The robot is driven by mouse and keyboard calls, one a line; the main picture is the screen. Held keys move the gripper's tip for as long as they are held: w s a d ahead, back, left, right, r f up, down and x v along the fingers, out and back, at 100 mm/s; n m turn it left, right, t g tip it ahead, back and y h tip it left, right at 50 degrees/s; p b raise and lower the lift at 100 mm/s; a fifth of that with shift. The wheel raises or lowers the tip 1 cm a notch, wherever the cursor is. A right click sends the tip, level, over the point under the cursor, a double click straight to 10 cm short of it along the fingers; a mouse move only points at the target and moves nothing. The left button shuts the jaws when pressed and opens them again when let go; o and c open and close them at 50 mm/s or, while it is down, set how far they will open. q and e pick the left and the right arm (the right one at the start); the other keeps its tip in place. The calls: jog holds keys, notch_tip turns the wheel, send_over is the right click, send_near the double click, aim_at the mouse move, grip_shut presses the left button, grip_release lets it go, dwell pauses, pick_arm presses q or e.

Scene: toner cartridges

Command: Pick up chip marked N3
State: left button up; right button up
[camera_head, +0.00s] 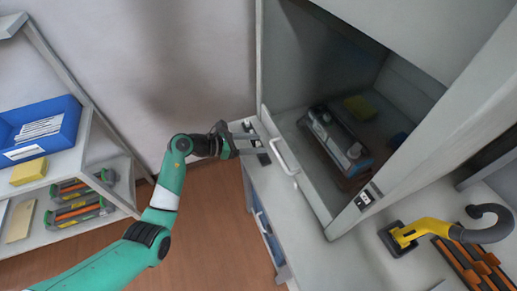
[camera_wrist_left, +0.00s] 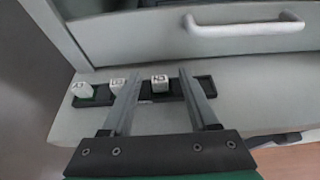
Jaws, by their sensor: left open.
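In the left wrist view, several small white chips sit on a black holder strip (camera_wrist_left: 145,98) on a light grey ledge. The right chip (camera_wrist_left: 160,83) lies between my open fingers, apart from both; its dark marking looks like N3 but is not sharp. The middle chip (camera_wrist_left: 117,85) is just left of the left finger, and the left chip (camera_wrist_left: 83,89) is farther left; their markings are hard to read. My left gripper (camera_wrist_left: 161,76) is open and empty over the strip. In the head view, my left gripper (camera_head: 252,144) reaches the ledge and hides most of the chips.
A cabinet door handle (camera_head: 284,157) is just right of my gripper. Behind the glass lies a toner cartridge (camera_head: 337,143). At left, a shelf holds a blue bin (camera_head: 40,127), a yellow sponge (camera_head: 28,171) and more cartridges (camera_head: 78,212). A yellow vacuum tool (camera_head: 425,231) lies at right.

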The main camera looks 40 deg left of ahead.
pick_arm(q)
jog(key=shift+w+d+f, duration=0.3)
jog(key=shift+w, duration=0.3)
pick_arm(e)
jog(key=shift+f, duration=0.35)
pick_arm(q)
jog(key=shift+c, duration=0.2)
grip_shut()
jog(key=shift+r, duration=0.15)
pick_arm(e)
jog(key=shift+r, duration=0.1)
